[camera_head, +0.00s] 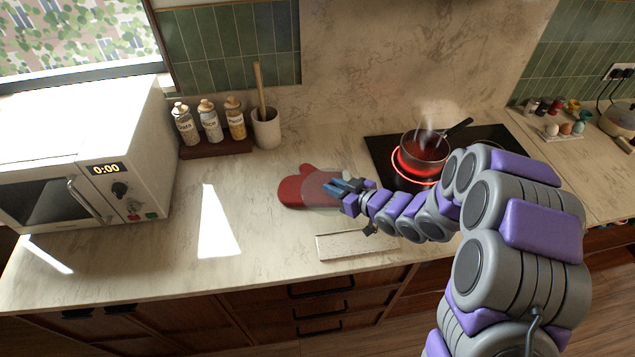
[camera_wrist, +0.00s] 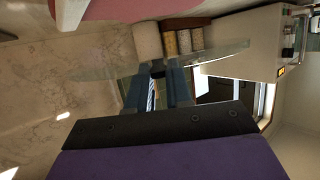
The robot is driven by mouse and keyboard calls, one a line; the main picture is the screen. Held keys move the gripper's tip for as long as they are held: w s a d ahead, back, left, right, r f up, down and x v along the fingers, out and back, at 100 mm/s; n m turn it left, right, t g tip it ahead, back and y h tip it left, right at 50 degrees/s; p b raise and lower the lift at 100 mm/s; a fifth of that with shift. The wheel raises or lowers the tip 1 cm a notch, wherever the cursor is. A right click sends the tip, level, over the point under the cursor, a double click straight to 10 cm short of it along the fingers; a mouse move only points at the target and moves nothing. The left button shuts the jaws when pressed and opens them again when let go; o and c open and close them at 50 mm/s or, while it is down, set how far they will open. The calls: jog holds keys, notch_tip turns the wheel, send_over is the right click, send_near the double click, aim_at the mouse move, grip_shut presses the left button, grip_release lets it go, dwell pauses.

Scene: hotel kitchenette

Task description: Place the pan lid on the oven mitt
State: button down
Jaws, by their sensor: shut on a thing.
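The red oven mitt (camera_head: 291,192) lies flat on the marble counter, left of the stove. The pan lid (camera_head: 318,196) is a see-through glass disc over the right part of the mitt. My gripper (camera_head: 340,187) is shut on the lid, reaching in from the right. In the wrist view, the blue fingers (camera_wrist: 158,88) meet the lid (camera_wrist: 215,57), which shows nearly edge-on. The mitt (camera_wrist: 130,8) shows there at the top edge, with a gap between it and the lid. The lid's knob is hidden between the fingers.
A steaming pan (camera_head: 425,150) sits on a glowing burner of the black cooktop (camera_head: 378,150). A pale flat rectangular piece (camera_head: 345,246) lies at the counter's front. The jars (camera_head: 209,120), utensil crock (camera_head: 266,130) and microwave (camera_head: 90,150) stand left. Counter left of the mitt is clear.

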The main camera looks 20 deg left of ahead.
aim_at(320, 183)
jog(key=w+a, duration=0.2)
jog(key=a, duration=0.1)
jog(key=w+a, duration=0.1)
jog(key=a, duration=0.1)
jog(key=shift+w+a+f+b, duration=0.15)
jog(key=shift+a+f+b, duration=0.1)
jog(key=shift+f+b, duration=0.05)
jog(key=shift+a+f, duration=0.2)
jog(key=shift+a, duration=0.05)
notch_tip(320, 183, down, 3)
jog(key=shift+f+b, duration=0.1)
jog(key=shift+b, duration=0.45)
jog(key=shift+d, duration=0.3)
jog(key=shift+a+f, duration=0.3)
jog(key=shift+f, duration=0.25)
jog(key=c, duration=1)
grip_release()
jog(key=shift+d, duration=0.15)
jog(key=shift+c, duration=0.2)
jog(key=shift+r, duration=0.1)
jog(key=shift+r, duration=0.15)
jog(key=v, duration=0.4)
jog(key=p+v, duration=0.1)
jog(key=v, duration=0.7)
jog(key=shift+r+p, duration=0.35)
jog(key=shift+r, duration=0.05)
